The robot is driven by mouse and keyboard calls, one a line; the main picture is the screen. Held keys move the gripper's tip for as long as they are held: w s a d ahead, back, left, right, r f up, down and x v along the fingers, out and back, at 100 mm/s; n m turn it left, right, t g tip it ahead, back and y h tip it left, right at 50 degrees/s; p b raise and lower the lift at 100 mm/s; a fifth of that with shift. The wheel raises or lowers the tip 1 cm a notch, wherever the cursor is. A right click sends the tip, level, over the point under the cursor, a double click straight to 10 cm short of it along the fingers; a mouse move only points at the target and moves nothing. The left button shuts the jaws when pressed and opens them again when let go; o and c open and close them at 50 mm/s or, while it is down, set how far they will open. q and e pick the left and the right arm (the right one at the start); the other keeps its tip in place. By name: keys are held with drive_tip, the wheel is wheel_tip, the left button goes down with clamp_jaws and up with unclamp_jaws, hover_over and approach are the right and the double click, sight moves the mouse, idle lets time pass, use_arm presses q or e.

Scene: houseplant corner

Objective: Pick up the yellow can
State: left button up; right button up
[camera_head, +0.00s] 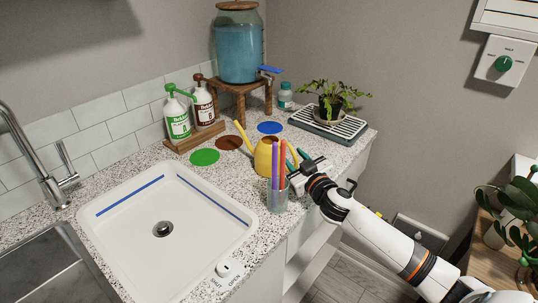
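The yellow can (262,158) is a small watering can standing on the speckled counter, behind the cup of pens. Its spout points up to the left. Its right side and handle are mostly hidden by the pens and my gripper. My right gripper (297,167) reaches in from the lower right, close to the can's right side. The pens partly cover its fingertips, so I cannot tell whether they touch the can or are open or shut. My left gripper is out of view.
A clear cup (277,198) with purple and orange pens stands just in front of the can. The white sink (150,235) lies to the left. A potted plant (331,103) stands on a drip tray (345,130).

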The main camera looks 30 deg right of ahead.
clamp_jaws()
drive_tip(key=shift+f, duration=0.15)
idle(1.1)
